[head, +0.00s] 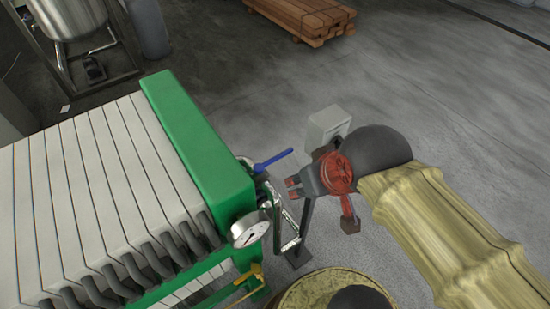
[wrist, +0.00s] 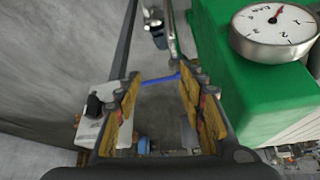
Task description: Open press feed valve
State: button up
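The green-framed filter press (head: 185,130) with white plates fills the left of the head view. A blue lever handle (head: 273,160) sticks out from piping on its green end. It also shows in the wrist view (wrist: 160,79), beyond and between my fingertips. A yellow-handled valve (head: 250,274) sits lower on the press. No label shows which one is the press feed valve. My gripper (head: 292,187) is just right of the press, below and right of the blue handle in the head view. In the wrist view its fingers (wrist: 160,88) are apart with nothing held between them.
A round pressure gauge (head: 249,229) is on the press corner, close to metal piping (head: 287,228). A grey box (head: 328,125) on a post stands behind my gripper. A yellowish round drum (head: 300,291) is at the bottom. Stacked timber (head: 304,18) lies far off; floor between is clear.

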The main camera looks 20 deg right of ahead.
aim_at(277, 158)
jog(key=l, duration=0.8)
jog(key=i+l, duration=0.1)
jog(key=l, duration=0.15)
jog(key=i+l, duration=0.1)
jog(key=l, duration=0.2)
jog(key=i+l, duration=0.1)
jog(key=l, duration=0.15)
jog(key=i+j, duration=0.15)
jog(key=j, duration=0.2)
